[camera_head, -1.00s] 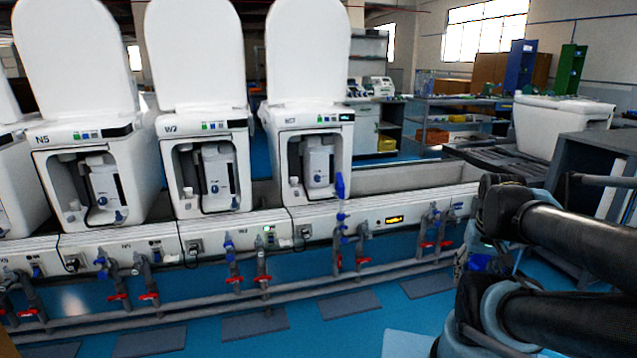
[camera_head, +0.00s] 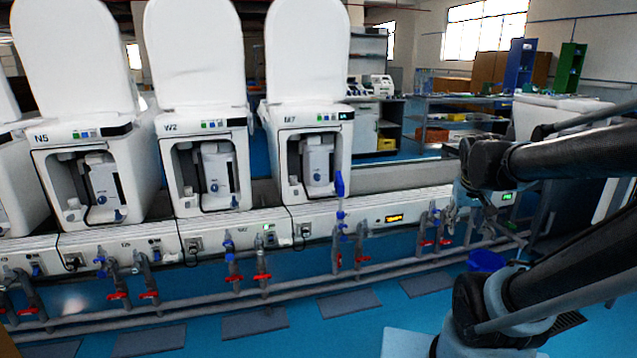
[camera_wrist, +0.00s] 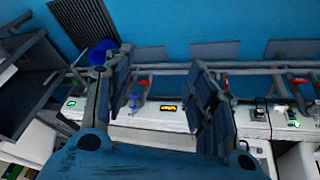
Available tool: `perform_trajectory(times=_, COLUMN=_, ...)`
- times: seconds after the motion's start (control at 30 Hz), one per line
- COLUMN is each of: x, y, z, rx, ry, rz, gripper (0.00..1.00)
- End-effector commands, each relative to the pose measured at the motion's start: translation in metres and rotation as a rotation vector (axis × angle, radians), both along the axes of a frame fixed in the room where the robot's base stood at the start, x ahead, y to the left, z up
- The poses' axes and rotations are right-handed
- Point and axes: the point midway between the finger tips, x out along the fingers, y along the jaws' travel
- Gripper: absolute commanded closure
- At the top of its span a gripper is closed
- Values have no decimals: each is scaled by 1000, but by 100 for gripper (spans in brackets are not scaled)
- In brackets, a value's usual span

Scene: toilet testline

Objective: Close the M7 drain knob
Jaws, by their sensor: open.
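Another pair of red handles (camera_head: 427,243) sits further right, near my gripper (camera_head: 453,203). In the wrist view, which is upside down, my gripper (camera_wrist: 165,88) is open and empty. Red handles (camera_wrist: 225,85) show beyond its fingers, apart from them; the right finger partly covers the pipes there.
A long pipe (camera_head: 285,297) runs low along the front of the bench. A blue bucket (camera_head: 486,261) stands on the floor below my arm. A yellow display (camera_head: 394,218) is on the bench front. The blue floor before the bench has grey mats (camera_head: 349,303).

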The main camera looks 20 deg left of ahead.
Motion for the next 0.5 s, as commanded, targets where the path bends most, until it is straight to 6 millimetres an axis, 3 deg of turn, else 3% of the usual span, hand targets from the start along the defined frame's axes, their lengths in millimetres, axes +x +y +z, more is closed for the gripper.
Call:
perform_trajectory(times=0.03, x=17, y=5, z=6, rx=-10, ry=-19, rz=13, gripper=49)
perform_trajectory(times=0.27, x=87, y=29, z=26, rx=-49, ry=-110, rz=64, gripper=49)
perform_trajectory(times=0.5, x=160, y=65, z=39, rx=-80, ry=-208, rz=125, gripper=49)
